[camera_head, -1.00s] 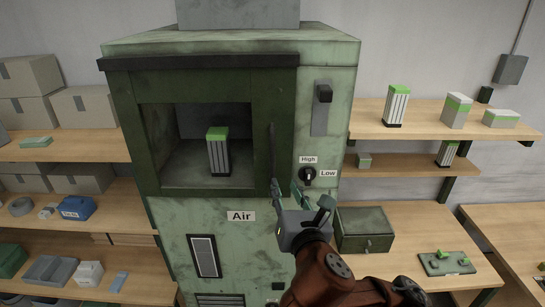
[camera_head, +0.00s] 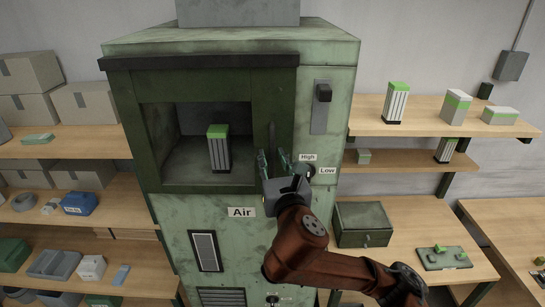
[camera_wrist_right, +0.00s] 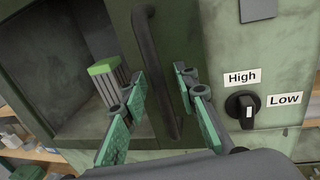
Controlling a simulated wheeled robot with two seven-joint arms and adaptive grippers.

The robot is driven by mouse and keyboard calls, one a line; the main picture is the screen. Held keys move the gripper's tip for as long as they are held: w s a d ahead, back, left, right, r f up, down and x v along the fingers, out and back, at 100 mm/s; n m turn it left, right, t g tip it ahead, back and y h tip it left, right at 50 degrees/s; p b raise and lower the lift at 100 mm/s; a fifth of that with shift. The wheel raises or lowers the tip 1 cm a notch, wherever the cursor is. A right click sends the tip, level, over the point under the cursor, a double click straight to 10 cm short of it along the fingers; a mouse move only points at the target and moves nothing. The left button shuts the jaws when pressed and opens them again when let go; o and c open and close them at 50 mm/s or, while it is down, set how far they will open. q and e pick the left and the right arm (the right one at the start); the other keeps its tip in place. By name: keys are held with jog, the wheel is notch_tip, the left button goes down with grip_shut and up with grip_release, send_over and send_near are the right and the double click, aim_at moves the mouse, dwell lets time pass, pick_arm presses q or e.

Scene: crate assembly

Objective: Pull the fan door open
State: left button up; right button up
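The fan door (camera_head: 263,100) is a dark green frame around a wide window on the front of the pale green cabinet. It appears shut and flush with the cabinet. Its handle (camera_head: 271,134) is a dark upright bar on the door's right side. It also shows in the right wrist view (camera_wrist_right: 149,45). My right gripper (camera_head: 273,156) is open at the handle's lower part. In the right wrist view its fingers (camera_wrist_right: 160,78) stand on either side of the bar, with a gap on both sides. I cannot tell how deep they reach. My left gripper is out of view.
A green-topped filter (camera_head: 219,150) stands behind the window. A High/Low knob (camera_wrist_right: 243,105) sits on the panel just right of the door. Shelves with boxes (camera_head: 25,72) stand at left. More shelves and a green metal box (camera_head: 362,224) are at right.

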jog(key=shift+c, duration=0.3)
grip_shut()
dwell(0.4)
